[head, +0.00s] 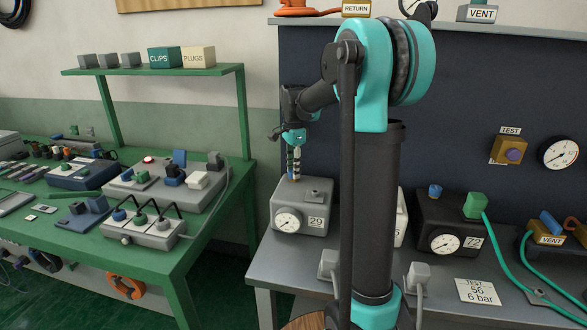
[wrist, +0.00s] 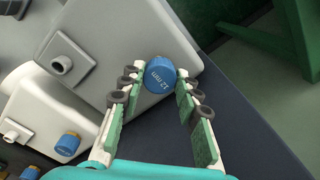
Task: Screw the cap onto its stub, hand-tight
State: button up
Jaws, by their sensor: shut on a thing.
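A blue cap marked "12 mm" (wrist: 160,75) sits between the two fingertips of my gripper (wrist: 161,82) in the wrist view, touched on both sides. Its marked end faces the wrist camera. In the head view my gripper (head: 294,172) points down over the top of a grey box (head: 316,220) with a gauge and a "29" label. The cap is too small to make out there. The stub is hidden behind the cap, so I cannot tell whether the cap is on it or just above it.
A neighbouring light box (wrist: 40,125) bears another blue cap (wrist: 68,143). A black box marked 72 (head: 455,222) stands to the right. A green bench (head: 190,240) with devices is at left, across a gap.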

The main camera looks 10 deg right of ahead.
jog(key=o, duration=0.9)
jog(key=shift+o, duration=0.2)
jog(key=shift+c, duration=0.5)
jog(key=shift+c, duration=1)
